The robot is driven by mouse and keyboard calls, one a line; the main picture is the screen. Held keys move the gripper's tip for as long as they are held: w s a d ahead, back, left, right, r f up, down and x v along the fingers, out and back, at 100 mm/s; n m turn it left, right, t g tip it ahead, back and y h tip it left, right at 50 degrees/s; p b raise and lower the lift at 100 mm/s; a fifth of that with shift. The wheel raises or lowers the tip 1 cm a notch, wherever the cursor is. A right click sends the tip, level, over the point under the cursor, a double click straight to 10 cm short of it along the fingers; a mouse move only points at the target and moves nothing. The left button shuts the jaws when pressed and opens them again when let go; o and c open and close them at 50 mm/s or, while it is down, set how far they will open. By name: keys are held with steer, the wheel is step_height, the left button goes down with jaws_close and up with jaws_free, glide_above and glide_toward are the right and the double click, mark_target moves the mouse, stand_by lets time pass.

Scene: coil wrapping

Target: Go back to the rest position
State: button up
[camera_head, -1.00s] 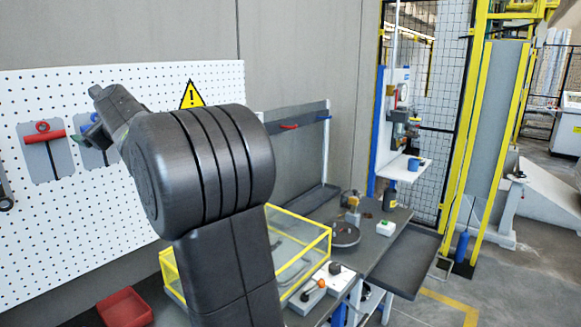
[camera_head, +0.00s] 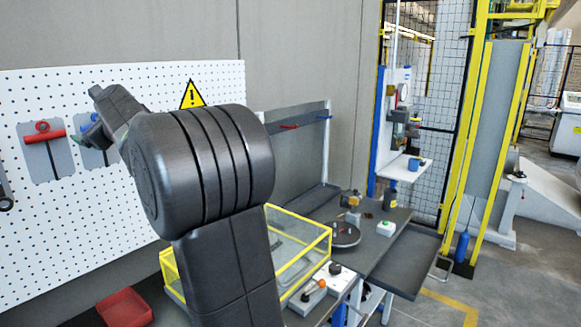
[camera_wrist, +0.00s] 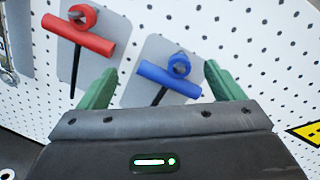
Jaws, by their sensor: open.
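My gripper (camera_wrist: 158,88) is open and empty in the wrist view, its two green fingers wide apart in front of the pegboard. A blue-handled tool (camera_wrist: 168,78) hangs on a grey plate between the fingers in the picture, and I cannot tell the distance to it. A red-handled tool (camera_wrist: 80,38) hangs to its left. In the head view my gripper (camera_head: 92,135) is at the pegboard, mostly hidden by my wrist. The red tool (camera_head: 43,132) shows left of it, and the blue tool is mostly hidden behind it.
The white pegboard (camera_head: 60,220) fills the left side. A yellow-edged clear box (camera_head: 300,240) and a red tray (camera_head: 125,308) stand below my arm. A bench (camera_head: 375,245) with a round dish (camera_head: 345,233) is to the right. Open floor lies at far right.

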steer(key=b+v, duration=0.3)
steer(key=v, duration=0.9)
steer(key=p+x, duration=0.4)
steer(key=x, duration=0.9)
steer(key=shift+w+a+r, duration=0.1)
steer(key=shift+w+a, duration=0.1)
steer(key=shift+a, duration=0.2)
steer(key=s+b+v, duration=0.1)
steer(key=b+v, duration=0.1)
steer(key=v, duration=0.8)
steer(key=shift+a, duration=0.15)
steer(key=shift+r, duration=0.1)
